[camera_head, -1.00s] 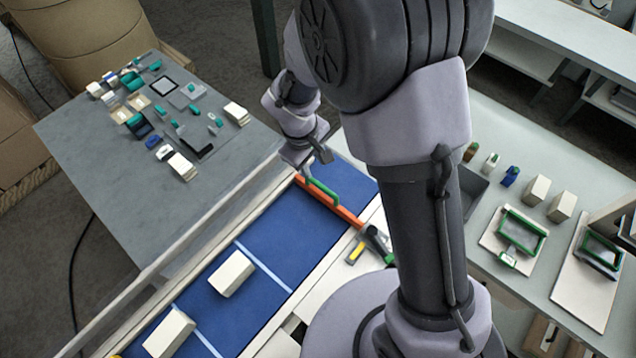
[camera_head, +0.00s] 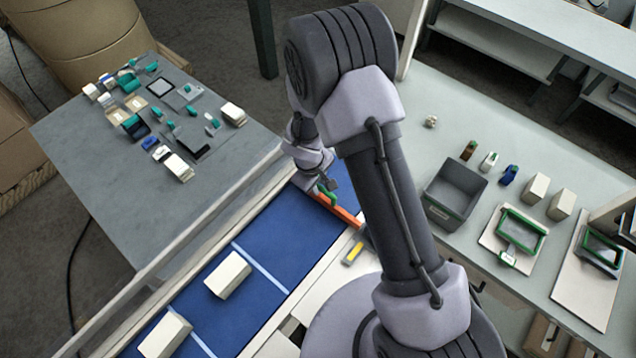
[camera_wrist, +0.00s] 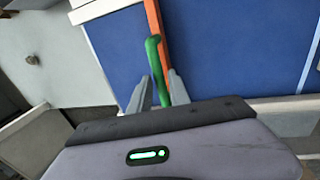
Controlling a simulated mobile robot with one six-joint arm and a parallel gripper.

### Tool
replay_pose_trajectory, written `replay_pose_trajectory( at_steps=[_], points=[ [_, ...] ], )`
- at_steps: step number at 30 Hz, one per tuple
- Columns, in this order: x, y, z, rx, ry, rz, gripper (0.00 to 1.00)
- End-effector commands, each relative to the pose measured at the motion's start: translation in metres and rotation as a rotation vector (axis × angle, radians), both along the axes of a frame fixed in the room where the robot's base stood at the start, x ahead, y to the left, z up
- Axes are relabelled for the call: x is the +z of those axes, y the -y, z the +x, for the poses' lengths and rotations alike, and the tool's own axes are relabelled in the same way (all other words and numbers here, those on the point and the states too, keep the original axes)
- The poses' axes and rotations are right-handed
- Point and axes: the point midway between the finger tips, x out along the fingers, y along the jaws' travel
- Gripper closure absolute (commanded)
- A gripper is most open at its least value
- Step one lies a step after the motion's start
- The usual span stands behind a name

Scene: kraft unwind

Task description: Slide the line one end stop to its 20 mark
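The end stop is an orange bar (camera_head: 346,215) lying across the blue conveyor bed (camera_head: 290,235) near its far end. Its green handle (camera_head: 333,197) stands up from the bar and is partly covered by my gripper. My gripper (camera_head: 325,183) is down at the handle. In the wrist view the green handle (camera_wrist: 154,60) runs down between my two fingers (camera_wrist: 160,78). The fingers look spread, with a gap on each side of the handle. The orange bar (camera_wrist: 154,18) also shows there. No scale numbers or 20 mark can be read.
Two pale blocks (camera_head: 228,275) (camera_head: 165,336) sit on the near bed, by pale cross lines. A rail (camera_head: 215,215) runs along the bed's left side. A yellow piece (camera_head: 354,252) lies by the right edge. A grey bin (camera_head: 455,193) stands on the right table.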

Motion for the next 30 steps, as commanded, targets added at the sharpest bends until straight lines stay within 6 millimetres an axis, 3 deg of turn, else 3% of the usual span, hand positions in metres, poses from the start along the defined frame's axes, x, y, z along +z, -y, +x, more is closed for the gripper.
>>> replay_pose_trajectory(
  at_steps=[1,3,30],
  points=[
    [0.0001,0.0000,0.0000,0.000,0.000,0.000,0.90],
    [0.0001,0.0000,0.0000,0.000,0.000,0.000,1.00],
    [0.0004,-0.0003,0.0002,0.000,0.000,0.000,1.00]
  ],
)
